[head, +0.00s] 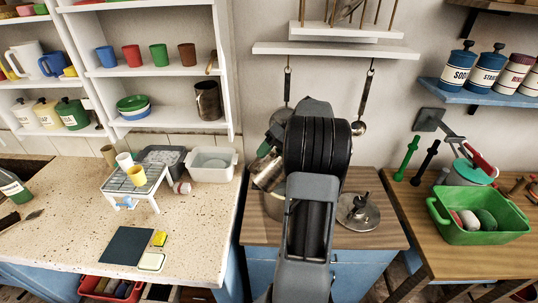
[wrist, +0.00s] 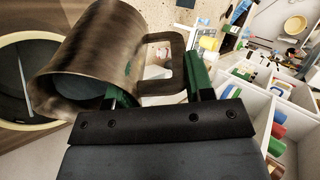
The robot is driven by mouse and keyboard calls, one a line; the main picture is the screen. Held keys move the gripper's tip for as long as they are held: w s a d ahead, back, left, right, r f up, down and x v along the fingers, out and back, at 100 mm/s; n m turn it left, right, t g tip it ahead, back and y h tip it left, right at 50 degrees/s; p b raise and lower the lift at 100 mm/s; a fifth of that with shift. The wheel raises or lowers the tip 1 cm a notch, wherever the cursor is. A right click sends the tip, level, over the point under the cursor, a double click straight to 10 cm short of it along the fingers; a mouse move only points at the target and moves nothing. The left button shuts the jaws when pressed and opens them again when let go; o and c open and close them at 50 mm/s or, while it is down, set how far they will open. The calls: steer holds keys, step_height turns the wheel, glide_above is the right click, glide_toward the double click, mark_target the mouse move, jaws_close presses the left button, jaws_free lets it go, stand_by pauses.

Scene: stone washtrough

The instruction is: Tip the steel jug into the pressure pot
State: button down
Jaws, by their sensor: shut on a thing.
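The steel jug (head: 268,172) is tilted over the pressure pot (head: 275,207) in the head view, partly hidden by my arm. In the wrist view the brownish metal jug (wrist: 105,55) lies tipped, one round end facing lower left. Its handle (wrist: 176,88) is between the green fingers of my gripper (wrist: 160,84), which is shut on it. The pot (wrist: 55,124) shows at the left edge of the wrist view as a pale rim around a dark inside, with a thin light line across it. I cannot tell whether anything is flowing from the jug.
A pot lid (head: 357,212) lies on the wooden top right of the pot. Ladles (head: 359,127) hang on the wall behind. A similar jug (head: 208,100) stands on the white shelf. A green tub (head: 480,234) stands on the right counter.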

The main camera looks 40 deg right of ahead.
steer(key=shift+s+d+t+y+p, duration=0.2)
steer(key=shift+d+t+y+p, duration=0.2)
steer(key=shift+d+y+p, duration=0.3)
stand_by(2.5)
